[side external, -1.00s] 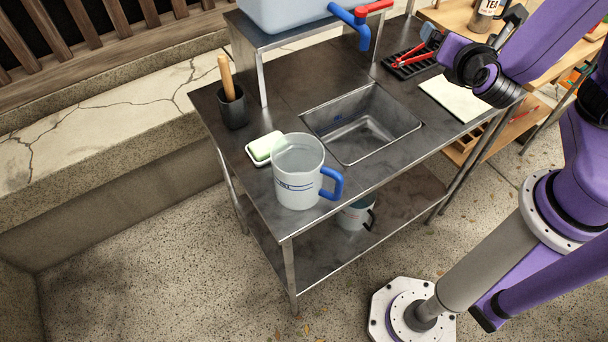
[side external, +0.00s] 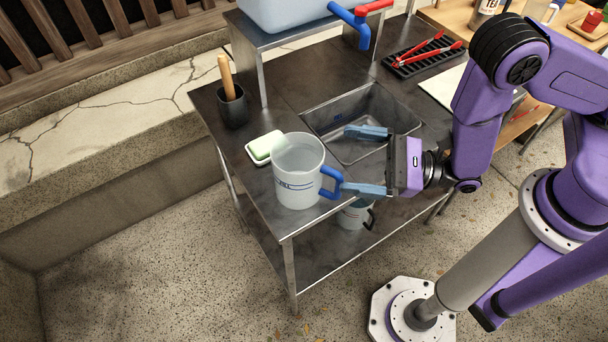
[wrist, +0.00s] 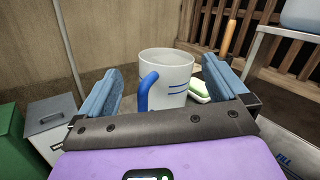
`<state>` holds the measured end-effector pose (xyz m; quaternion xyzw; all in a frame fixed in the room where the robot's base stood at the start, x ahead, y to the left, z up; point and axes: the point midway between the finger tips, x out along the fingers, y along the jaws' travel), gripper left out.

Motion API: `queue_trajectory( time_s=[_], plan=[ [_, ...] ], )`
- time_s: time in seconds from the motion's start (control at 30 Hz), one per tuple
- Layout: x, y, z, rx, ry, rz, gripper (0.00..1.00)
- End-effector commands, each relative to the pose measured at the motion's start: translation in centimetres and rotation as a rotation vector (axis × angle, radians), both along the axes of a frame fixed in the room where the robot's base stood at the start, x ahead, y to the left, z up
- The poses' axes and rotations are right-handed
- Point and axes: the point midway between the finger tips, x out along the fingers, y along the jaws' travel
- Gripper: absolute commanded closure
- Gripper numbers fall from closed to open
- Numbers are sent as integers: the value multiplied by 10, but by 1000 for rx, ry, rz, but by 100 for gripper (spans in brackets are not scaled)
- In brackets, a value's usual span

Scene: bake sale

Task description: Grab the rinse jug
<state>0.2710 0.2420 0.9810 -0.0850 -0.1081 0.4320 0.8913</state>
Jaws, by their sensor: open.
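The rinse jug (side external: 297,173) is a large white jug with blue bands and a blue handle. It stands upright on the steel counter's near corner, its handle (side external: 331,182) facing my gripper. My gripper (side external: 352,160) is open and empty to the right of the jug, its blue fingers pointing at it. One finger is over the sink and the other is close to the handle; I cannot tell whether it touches. In the wrist view the jug (wrist: 176,72) lies ahead between the two fingers (wrist: 163,82), with the handle (wrist: 146,92) toward me.
A soap dish with green soap (side external: 265,147) sits just behind the jug. A dark cup with a wooden-handled tool (side external: 232,106) stands at the back left. The sink (side external: 345,105) opens to the right. A smaller jug (side external: 355,215) is on the lower shelf.

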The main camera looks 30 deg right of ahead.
Motion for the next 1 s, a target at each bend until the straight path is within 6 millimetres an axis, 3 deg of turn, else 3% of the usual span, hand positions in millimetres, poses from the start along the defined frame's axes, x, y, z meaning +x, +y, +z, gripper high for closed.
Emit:
queue_trajectory(
  time_s=[0.13,0.33,1.0],
  plan=[
    [1,-7,-39,22,131,6,0],
    [1,-15,-69,51,247,6,0],
    [16,3,-74,58,271,4,0]
  ],
)
